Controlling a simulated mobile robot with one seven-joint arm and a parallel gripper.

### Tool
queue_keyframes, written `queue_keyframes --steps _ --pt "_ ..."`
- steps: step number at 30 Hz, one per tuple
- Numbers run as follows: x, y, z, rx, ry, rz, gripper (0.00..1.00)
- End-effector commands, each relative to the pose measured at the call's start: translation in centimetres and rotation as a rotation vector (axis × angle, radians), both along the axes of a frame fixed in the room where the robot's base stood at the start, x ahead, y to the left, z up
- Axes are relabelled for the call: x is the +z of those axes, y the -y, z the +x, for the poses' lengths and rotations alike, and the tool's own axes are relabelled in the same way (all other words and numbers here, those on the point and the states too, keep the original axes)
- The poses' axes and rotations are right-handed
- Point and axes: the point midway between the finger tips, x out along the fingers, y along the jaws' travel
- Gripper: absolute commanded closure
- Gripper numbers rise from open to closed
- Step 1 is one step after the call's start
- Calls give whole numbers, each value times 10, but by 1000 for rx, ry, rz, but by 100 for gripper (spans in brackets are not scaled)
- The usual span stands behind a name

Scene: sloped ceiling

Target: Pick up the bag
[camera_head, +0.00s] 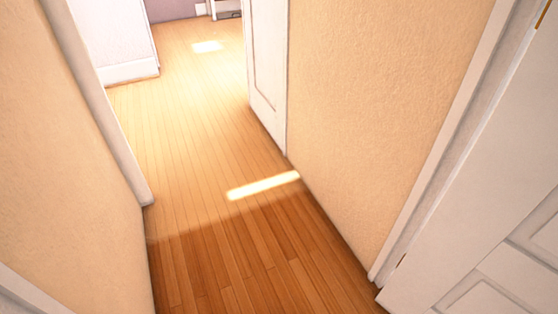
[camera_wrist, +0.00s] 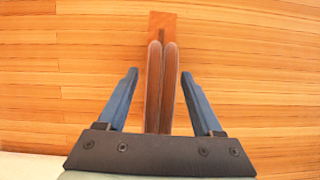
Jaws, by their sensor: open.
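In the wrist view, my gripper (camera_wrist: 159,73) is open, with its two blue fingers spread wide over a wood floor. Between the fingers is a narrow orange-brown thing (camera_wrist: 163,20) with two long, rounded brown strips side by side. It may be the bag seen from above with its handles, but I cannot tell for sure. Gaps show between it and both fingers. Its lower end is hidden behind the gripper's dark base. Neither my gripper nor a bag shows in the head view.
The head view shows a narrow passage with a bare wood floor (camera_head: 200,150). A cream wall (camera_head: 50,150) stands at left and another wall (camera_head: 380,100) at right. A white door (camera_head: 266,75) stands beyond the right wall; a panelled white door (camera_head: 490,230) is at lower right.

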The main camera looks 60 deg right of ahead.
Motion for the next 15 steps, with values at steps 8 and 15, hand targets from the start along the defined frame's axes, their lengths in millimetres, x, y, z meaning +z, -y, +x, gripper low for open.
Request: queue_keyframes --steps 8,15 --pt "-1 0 0 0 0 0 32" --pt "-4 0 0 0 1 1 32"
